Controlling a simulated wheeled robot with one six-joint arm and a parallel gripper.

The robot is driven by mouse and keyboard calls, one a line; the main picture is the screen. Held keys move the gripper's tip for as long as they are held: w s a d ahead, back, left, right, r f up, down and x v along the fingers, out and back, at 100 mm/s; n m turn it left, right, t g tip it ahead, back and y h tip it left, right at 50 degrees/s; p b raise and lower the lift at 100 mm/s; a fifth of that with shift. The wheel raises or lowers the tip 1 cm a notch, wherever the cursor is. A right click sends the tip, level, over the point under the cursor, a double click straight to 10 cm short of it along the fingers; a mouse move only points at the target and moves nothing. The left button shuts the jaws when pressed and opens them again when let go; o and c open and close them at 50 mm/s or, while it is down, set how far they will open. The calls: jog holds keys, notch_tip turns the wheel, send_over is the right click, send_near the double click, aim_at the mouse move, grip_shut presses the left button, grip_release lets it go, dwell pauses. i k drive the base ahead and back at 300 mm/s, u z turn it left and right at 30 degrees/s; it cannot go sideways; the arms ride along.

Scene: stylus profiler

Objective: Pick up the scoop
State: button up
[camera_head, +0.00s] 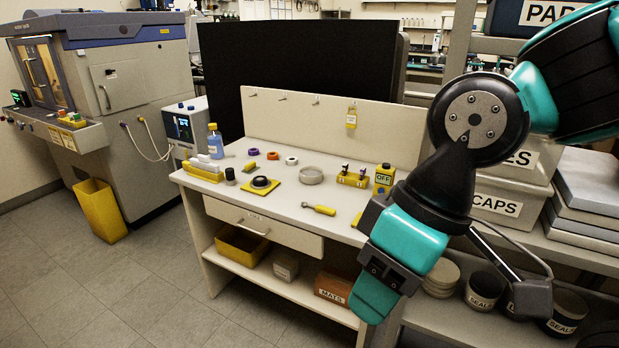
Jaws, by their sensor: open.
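What looks like the scoop (321,209) lies flat near the front edge of the white worktable (292,222). It has a yellow handle, with its small narrow end to the left. My gripper (374,296) is open, at the lower end of my teal and black arm. In the picture it is below and right of the scoop, clearly apart from it, in front of the table's right end. Its fingers are hard to make out. My arm hides the table's right front corner.
A grey round dish (311,175), a yellow pad with a dark ring (261,185), a yellow holder (353,178) and a yellow OFF box (384,178) stand behind the scoop. The table's back panel (330,130) rises behind. Shelves with bins (497,205) are on the right. Open floor lies front left.

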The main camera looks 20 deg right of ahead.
aim_at(330, 211)
jog(key=u, duration=0.1)
jog(key=i, duration=1)
jog(key=u, duration=0.15)
